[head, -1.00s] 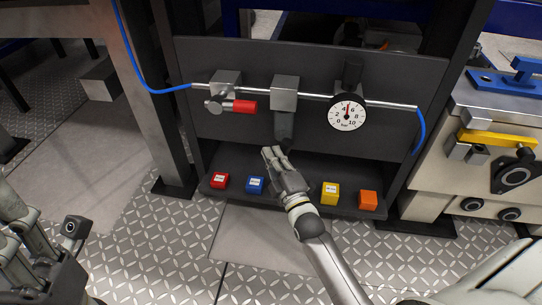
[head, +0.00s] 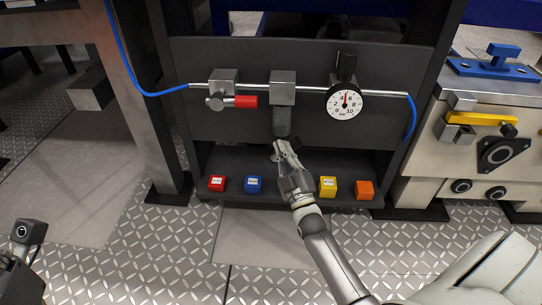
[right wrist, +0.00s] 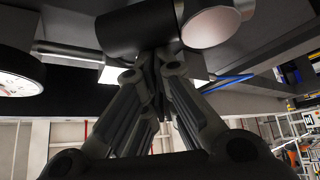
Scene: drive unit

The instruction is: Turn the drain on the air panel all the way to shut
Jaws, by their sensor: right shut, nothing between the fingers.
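The air panel (head: 350,140) is dark grey, with a pipe along it. A dark bowl (head: 281,121) hangs under a grey block (head: 282,88) on the pipe, and the drain sits at its lower end, mostly hidden by my right gripper (head: 280,150). That gripper is shut and empty, with its fingertips just below the bowl. In the right wrist view the fingertips (right wrist: 155,68) come together beneath a dark cylinder (right wrist: 135,32) and a pale round end (right wrist: 212,26). I cannot tell whether they touch the drain. My left gripper's fingers are out of frame.
A valve with a red handle (head: 246,101) sits left of the bowl, a round gauge (head: 345,103) right of it. Red (head: 217,184), blue (head: 253,185), yellow (head: 327,187) and orange (head: 364,190) blocks stand on the lower shelf. A cream machine (head: 465,160) stands at right.

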